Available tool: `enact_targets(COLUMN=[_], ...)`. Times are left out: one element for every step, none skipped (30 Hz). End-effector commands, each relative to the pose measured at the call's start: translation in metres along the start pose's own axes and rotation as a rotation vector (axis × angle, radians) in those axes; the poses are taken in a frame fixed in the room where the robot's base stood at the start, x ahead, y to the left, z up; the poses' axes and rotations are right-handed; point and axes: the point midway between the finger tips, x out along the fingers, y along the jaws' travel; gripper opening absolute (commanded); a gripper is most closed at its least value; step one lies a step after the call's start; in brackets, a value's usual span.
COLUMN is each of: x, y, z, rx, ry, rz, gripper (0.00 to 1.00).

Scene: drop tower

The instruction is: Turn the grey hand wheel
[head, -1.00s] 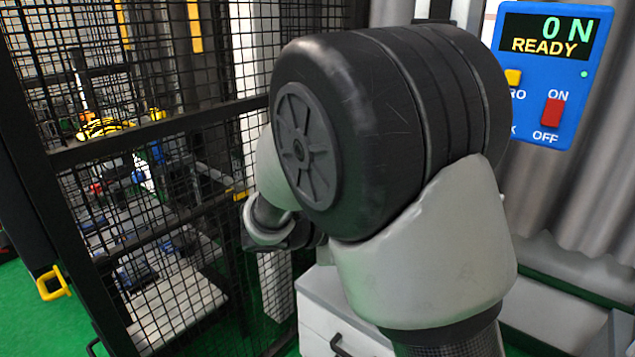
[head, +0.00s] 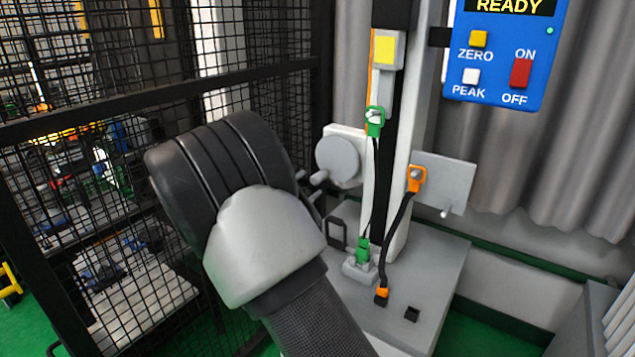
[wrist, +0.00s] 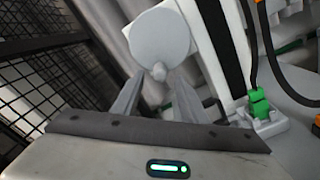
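The grey hand wheel (head: 337,157) is a round disc on a plate at the left side of the upright post. A small handle knob (head: 319,178) sticks out from its lower left. In the wrist view the wheel (wrist: 157,36) is straight ahead, with the knob (wrist: 159,73) at its lower edge. My gripper (wrist: 159,78) is open there. Its two fingers are apart, one on each side of the knob in the picture. I cannot tell whether they touch it or how deep it sits between them. In the head view my arm hides most of the gripper.
A black mesh fence (head: 160,97) stands close on the left. The post (head: 407,130) rises from a grey base (head: 432,275) with green and orange connectors and black cables. A blue control box (head: 505,55) reading READY hangs at upper right. A grey curtain is behind.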

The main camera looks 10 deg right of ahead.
Motion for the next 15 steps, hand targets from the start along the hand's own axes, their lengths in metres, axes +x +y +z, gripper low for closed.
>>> enact_targets(x=[0.012, 0.017, 0.025, 0.03, 0.035, 0.04, 0.044, 0.047, 0.051, 0.053, 0.055, 0.057, 0.058, 0.059, 0.059], y=[-0.002, -0.002, -0.002, -0.001, -0.001, -0.001, -0.001, -0.001, -0.001, -0.001, -0.001, -0.001, 0.0, 0.0, 0.0], z=[0.0, -0.001, 0.0, 0.0, 0.0, 0.0, 0.0, 0.0, 0.0, 0.0, 0.0, 0.0, 0.0, 0.0, 0.0], rx=[0.002, 0.002, 0.002, 0.002, 0.002, 0.001, 0.001, 0.001, 0.001, 0.0, 0.0, 0.0, 0.0, 0.0, 0.0], ry=[-0.003, -0.002, -0.003, -0.003, -0.002, -0.002, -0.003, -0.002, -0.001, 0.0, 0.0, 0.0, 0.0, 0.0, 0.0], rz=[-0.003, -0.003, -0.002, -0.002, -0.002, -0.002, -0.003, -0.002, -0.001, -0.001, -0.001, -0.001, -0.001, -0.001, -0.001], gripper=[0.4, 0.4, 0.4, 0.4, 0.4, 0.4, 0.4, 0.4, 0.4, 0.4, 0.4, 0.4, 0.4, 0.4, 0.4])
